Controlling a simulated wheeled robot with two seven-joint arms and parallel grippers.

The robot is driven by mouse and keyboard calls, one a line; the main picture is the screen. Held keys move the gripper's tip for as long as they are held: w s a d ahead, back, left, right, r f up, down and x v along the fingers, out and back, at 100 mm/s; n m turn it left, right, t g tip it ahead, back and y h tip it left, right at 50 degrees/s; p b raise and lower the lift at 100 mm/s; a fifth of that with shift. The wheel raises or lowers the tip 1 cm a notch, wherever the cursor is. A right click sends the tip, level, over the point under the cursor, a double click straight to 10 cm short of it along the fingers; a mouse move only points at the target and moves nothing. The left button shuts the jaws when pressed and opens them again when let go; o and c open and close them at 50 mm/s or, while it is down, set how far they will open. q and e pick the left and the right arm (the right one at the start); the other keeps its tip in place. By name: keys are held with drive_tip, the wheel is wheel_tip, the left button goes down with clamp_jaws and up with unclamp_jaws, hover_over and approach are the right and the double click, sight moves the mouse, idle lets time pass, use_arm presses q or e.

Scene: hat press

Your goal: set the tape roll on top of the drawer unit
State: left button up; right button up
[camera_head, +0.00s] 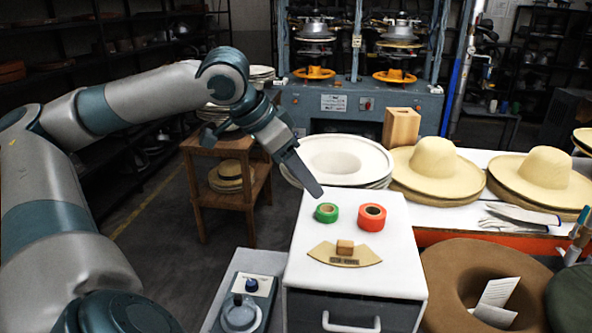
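A green tape roll (327,212) and an orange-red tape roll (372,217) lie flat, side by side, on the white top of the drawer unit (400,270). The unit has a dark front with a pale handle. My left gripper (317,190) comes down from the upper left, its tip just behind and above the green roll. It looks apart from both rolls and nothing shows in it. I see its fingers edge-on, so any gap between them is hidden. My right gripper is not in view.
A fan-shaped tan piece with a small wooden block (345,247) lies at the middle of the unit's top. Straw hats (436,165) and a white hat stack (345,160) stand behind. A grey device with a knob (241,312) stands left of the unit.

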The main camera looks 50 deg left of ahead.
use_arm(q)
drive_tip(key=shift+v, duration=1.05)
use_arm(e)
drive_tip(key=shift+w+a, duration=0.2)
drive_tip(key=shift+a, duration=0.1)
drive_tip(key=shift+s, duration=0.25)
